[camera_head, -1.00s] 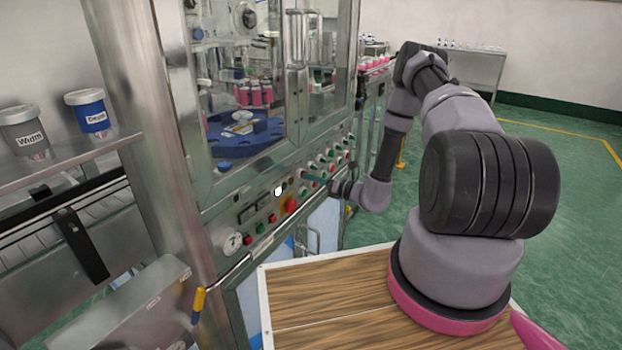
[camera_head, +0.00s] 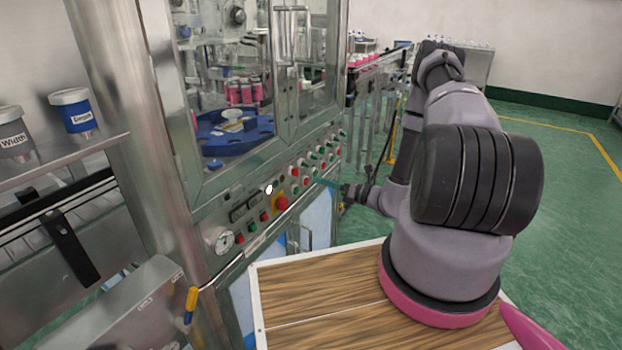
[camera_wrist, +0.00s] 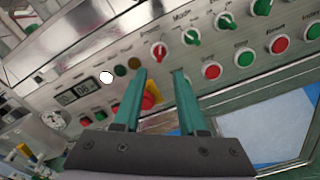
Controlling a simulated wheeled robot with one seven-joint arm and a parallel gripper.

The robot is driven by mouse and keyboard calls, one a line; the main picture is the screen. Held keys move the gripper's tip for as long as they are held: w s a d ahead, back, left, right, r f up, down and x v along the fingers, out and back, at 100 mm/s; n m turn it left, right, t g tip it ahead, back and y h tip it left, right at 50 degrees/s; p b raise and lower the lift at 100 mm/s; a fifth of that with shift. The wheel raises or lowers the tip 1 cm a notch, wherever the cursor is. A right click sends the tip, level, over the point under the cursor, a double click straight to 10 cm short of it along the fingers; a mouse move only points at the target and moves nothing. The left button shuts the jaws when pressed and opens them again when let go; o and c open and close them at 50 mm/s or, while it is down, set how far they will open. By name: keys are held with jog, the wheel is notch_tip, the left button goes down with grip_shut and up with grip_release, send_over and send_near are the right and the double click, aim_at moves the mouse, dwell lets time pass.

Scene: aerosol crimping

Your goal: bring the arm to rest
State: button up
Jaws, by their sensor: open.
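My gripper (camera_head: 325,183) is in front of the machine's control panel (camera_head: 250,228), at the panel's right part in the head view. Its two teal fingers are apart, with nothing between them, in the wrist view (camera_wrist: 159,75). The panel's buttons and knobs lie beyond the fingertips, which look clear of the panel. A red emergency button on yellow (camera_wrist: 149,99) shows partly behind the left finger; it also shows in the head view (camera_head: 282,203). My arm is folded, and its upper links hide part of the forearm.
The machine's glass cabinet (camera_head: 230,80) holds a blue turntable (camera_head: 235,140) and pink-bodied cans (camera_head: 240,92). A shelf with Width and blue-labelled cups (camera_head: 77,112) is at left. A small white spot (camera_head: 268,189) shows on the panel. Green floor (camera_head: 575,220) at right is open.

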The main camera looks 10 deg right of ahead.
jog(key=shift+v, duration=1.2)
jog(key=s+a+r+n+g, duration=0.25)
jog(key=r+n+g, duration=0.2)
jog(key=r, duration=0.35)
jog(key=s+a+r+n+g+y, duration=0.1)
jog(key=s+a+r+n+g, duration=0.15)
jog(key=r+n, duration=0.45)
jog(key=s+a+r+n+g, duration=0.1)
jog(key=a+r+n+g, duration=0.3)
jog(key=r, duration=0.5)
jog(key=s+d+r+n+t+h, duration=0.2)
jog(key=s+r+n+h, duration=0.4)
jog(key=s+r, duration=0.3)
jog(key=s+d+r+n+t+h, duration=0.3)
jog(key=s+r+n, duration=0.4)
jog(key=r, duration=0.5)
jog(key=s+d+h, duration=0.1)
jog(key=s+h, duration=0.1)
jog(key=shift+s+r+h, duration=0.25)
jog(key=shift+r+h, duration=0.1)
jog(key=shift+h, duration=0.05)
